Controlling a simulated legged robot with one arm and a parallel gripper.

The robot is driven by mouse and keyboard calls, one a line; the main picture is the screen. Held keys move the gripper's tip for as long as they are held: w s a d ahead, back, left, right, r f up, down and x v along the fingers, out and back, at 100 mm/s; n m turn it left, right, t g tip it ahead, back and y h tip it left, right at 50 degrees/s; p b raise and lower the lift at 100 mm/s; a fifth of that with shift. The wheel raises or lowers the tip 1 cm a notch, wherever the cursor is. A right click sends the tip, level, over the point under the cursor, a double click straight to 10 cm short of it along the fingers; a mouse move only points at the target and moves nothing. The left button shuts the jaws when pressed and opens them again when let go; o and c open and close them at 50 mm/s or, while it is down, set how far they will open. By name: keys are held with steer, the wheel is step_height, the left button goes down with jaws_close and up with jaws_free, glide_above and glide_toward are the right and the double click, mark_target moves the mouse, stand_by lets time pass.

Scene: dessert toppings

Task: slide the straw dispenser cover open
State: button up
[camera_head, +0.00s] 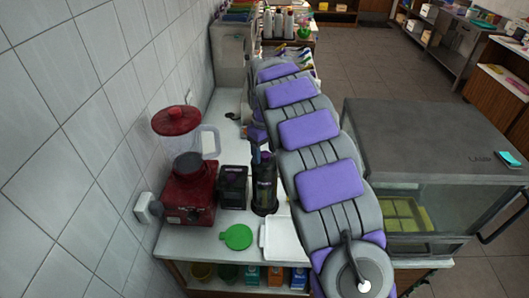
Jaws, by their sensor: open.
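A dark upright cylinder (265,190) with a purple mark stands on the white counter beside my arm. A dark box (233,188) with small lettering stands just left of it. One of these may be the straw dispenser, but I cannot tell which, and I cannot make out a sliding cover. My grey arm with purple pads reaches from the lower right up and away over the counter.
A red blender (189,190) stands left by the tiled wall. A green lid (237,237) and a white tray (283,240) lie on the counter (195,243) in front. A large grey glass-fronted case (430,140) is on the right.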

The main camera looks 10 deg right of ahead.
steer(key=shift+f, duration=0.2)
jaws_close()
stand_by(0.6)
